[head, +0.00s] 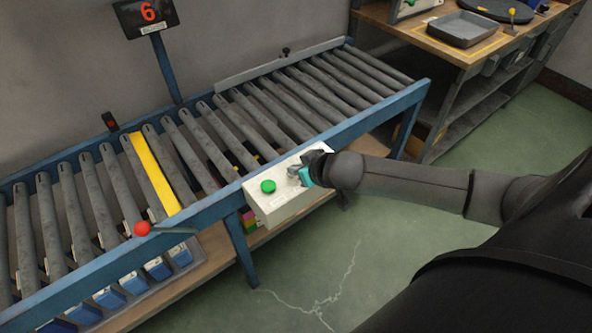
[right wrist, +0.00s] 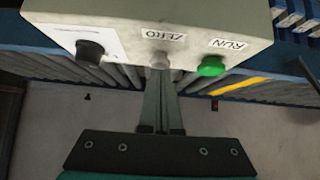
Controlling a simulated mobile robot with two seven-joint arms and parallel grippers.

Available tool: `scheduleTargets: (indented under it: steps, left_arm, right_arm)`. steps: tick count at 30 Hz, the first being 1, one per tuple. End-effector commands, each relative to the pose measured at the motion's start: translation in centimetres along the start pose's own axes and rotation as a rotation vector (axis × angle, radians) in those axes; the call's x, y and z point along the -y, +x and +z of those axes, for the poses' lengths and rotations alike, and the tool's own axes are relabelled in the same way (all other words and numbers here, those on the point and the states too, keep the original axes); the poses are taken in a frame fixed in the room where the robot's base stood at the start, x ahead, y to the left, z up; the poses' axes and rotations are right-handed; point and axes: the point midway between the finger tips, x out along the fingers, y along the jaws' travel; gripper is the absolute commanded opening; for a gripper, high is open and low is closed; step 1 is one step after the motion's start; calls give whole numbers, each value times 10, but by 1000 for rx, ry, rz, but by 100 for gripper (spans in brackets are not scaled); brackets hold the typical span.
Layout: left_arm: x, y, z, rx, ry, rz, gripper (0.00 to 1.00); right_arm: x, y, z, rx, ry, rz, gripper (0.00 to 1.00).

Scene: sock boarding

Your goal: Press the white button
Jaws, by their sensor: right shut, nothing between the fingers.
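The control box (head: 270,208) is a pale box on the front rail of the roller conveyor. In the right wrist view the white button (right wrist: 160,60) is a small greyish-white knob under the label ZERO, between a black knob (right wrist: 90,50) and the green RUN button (right wrist: 211,66). My right gripper (head: 298,171) is over the box, right of the green button, and hides the white button in the head view. Its shut, empty fingers (right wrist: 161,75) end at the white button in the right wrist view. I cannot tell whether they touch it. My left gripper is not in view.
The roller conveyor (head: 200,125) has one yellow roller (head: 155,175) and a red ball-ended lever (head: 142,229) at its front. A display (head: 147,13) reading 6 stands behind. Blue bins (head: 135,283) sit below. A workbench with a grey tray (head: 461,29) is at the upper right.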

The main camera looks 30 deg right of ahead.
Motion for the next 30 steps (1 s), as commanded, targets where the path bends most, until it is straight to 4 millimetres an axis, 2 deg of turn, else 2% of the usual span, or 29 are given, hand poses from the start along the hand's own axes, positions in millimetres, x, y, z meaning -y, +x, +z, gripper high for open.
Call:
scheduleTargets:
  steps: [11, 18, 30]
  left_arm:
    - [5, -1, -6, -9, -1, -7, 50]
    - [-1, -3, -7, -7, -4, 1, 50]
    - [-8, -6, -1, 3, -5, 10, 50]
  right_arm:
    - [0, 2, 2, 1, 1, 1, 0]
    - [0, 14, 17, 6, 4, 2, 0]
    - [0, 13, 22, 20, 4, 3, 0]
